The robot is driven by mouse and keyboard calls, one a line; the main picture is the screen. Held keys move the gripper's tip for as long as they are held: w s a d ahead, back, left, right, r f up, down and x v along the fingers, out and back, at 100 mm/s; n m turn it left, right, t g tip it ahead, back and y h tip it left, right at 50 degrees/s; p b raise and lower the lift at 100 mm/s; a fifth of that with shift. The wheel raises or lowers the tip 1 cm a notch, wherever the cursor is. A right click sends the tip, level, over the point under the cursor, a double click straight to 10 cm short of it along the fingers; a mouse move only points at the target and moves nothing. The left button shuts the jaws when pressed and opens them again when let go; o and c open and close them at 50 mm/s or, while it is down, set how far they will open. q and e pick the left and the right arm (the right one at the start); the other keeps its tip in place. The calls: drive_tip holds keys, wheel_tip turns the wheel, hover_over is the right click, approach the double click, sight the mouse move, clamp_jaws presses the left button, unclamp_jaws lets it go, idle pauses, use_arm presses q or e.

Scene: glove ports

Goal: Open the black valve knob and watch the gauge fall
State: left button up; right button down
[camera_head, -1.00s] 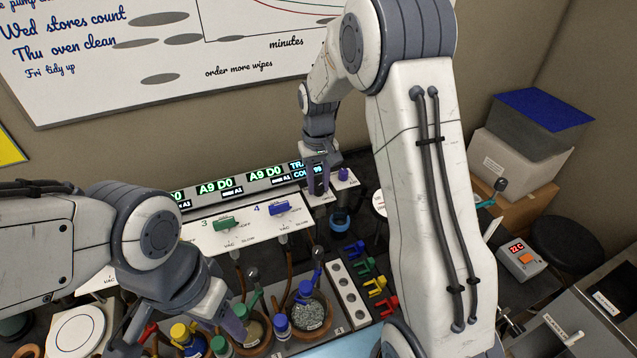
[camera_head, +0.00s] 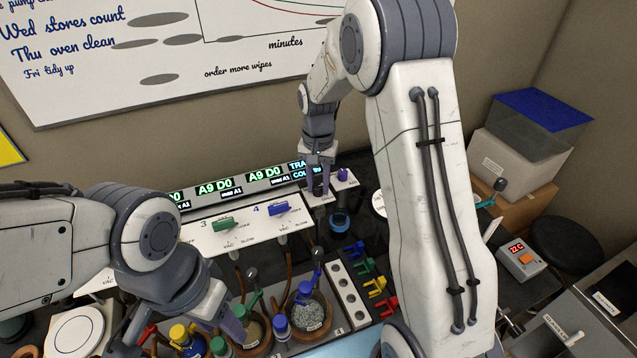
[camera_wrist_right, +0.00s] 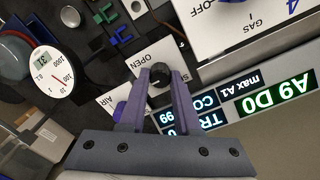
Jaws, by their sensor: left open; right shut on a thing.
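In the right wrist view the black valve knob (camera_wrist_right: 159,76) sits on a white plate marked OPEN. My right gripper (camera_wrist_right: 160,82) is shut on it, a purple finger on each side. In the head view my right gripper (camera_head: 319,190) is at the panel's right end and hides the knob. The round white gauge (camera_wrist_right: 56,73) has a dial with a red needle and a small display that seems to read 31. In the head view the gauge (camera_head: 379,203) is mostly behind my right arm. My left gripper (camera_head: 178,338) is open above the bottles at lower left.
A white panel (camera_head: 200,236) carries a green handle (camera_head: 225,224) and a blue handle (camera_head: 279,208). A purple knob (camera_head: 343,174) is close beside my right gripper. Bottles, bowls and coloured clips (camera_head: 375,287) crowd the bench in front.

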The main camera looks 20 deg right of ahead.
sight(318, 186)
drive_tip(key=shift+r, duration=0.1)
drive_tip(key=c, duration=0.9)
unclamp_jaws()
drive_tip(key=shift+r, duration=0.4)
wheel_tip(318, 186, up, 10)
drive_tip(key=b, duration=0.2)
drive_tip(key=shift+f+b, duration=0.2)
drive_tip(key=shift+b, duration=0.15)
